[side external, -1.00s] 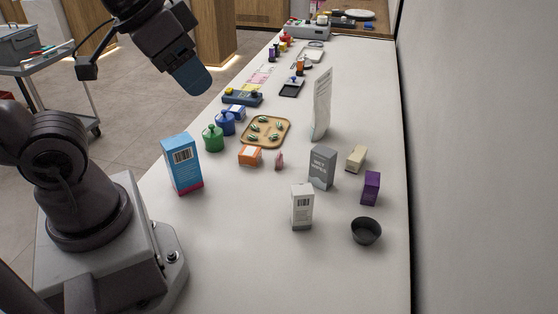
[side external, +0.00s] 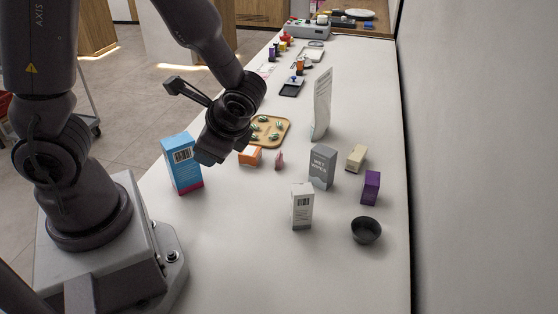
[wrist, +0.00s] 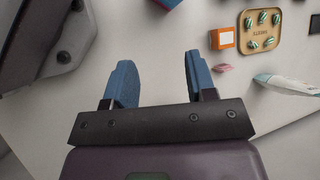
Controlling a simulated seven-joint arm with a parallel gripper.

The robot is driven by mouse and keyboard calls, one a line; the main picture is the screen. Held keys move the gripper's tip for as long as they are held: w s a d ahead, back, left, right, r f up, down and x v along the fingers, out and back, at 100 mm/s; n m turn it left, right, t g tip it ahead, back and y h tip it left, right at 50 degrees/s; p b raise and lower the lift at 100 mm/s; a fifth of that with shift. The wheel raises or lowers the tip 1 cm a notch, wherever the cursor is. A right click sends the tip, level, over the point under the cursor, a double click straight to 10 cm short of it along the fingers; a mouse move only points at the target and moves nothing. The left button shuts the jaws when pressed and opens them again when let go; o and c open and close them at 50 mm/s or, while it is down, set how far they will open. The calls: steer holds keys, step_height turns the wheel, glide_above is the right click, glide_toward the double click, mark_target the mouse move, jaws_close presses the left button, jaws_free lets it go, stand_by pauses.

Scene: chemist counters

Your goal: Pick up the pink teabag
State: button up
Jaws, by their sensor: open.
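The pink teabag (side external: 279,159) is a small upright pink packet on the white counter, just right of the orange box (side external: 250,155) in the side view. In the wrist view the teabag (wrist: 222,68) lies just to the right of my gripper's right finger, below the orange box. My gripper (wrist: 158,80) is open and empty, its two blue fingers wide apart over bare counter. In the side view it hangs above the counter, between the blue box and the teabag; its fingertips are hard to make out there.
A tan tray (side external: 284,131) of striped sweets lies behind the teabag. A tall blue box (side external: 184,166) stands left of my gripper. A grey wipes box (side external: 322,167), a white box (side external: 302,206), a purple box (side external: 370,188) and a black bowl (side external: 366,230) stand to the right. The near counter is clear.

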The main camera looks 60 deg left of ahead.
steer(key=w+f+m+t+y, duration=0.1)
steer(key=w+f+m+t, duration=0.1)
steer(key=f+m, duration=0.2)
steer(key=w+a+f+m+t+y, duration=0.1)
steer(key=w+f+m+t+y, duration=0.1)
steer(key=m, duration=0.4)
steer(key=w+a+f+m+t+y, duration=0.1)
steer(key=w+f+m+t, duration=0.3)
steer(key=f+m, duration=0.2)
steer(key=shift+a+y, duration=0.2)
steer(key=shift+y, duration=0.1)
steer(key=w+t, duration=0.1)
steer(key=w+d+m+t+h, duration=0.1)
steer(key=w+m, duration=0.1)
steer(key=shift+w+d+f+t+h, duration=0.1)
steer(key=shift+w+d+t+h, duration=0.1)
steer(key=shift+d+t+h, duration=0.15)
glide_toward(279, 153)
steer(key=shift+w+a+f+t, duration=0.25)
steer(key=shift+w+a+f, duration=0.55)
steer(key=shift+f, duration=0.1)
steer(key=shift+x, duration=2.75)
steer(key=shift+s+a+r, duration=0.1)
steer(key=shift+a+r, duration=0.05)
jaws_close()
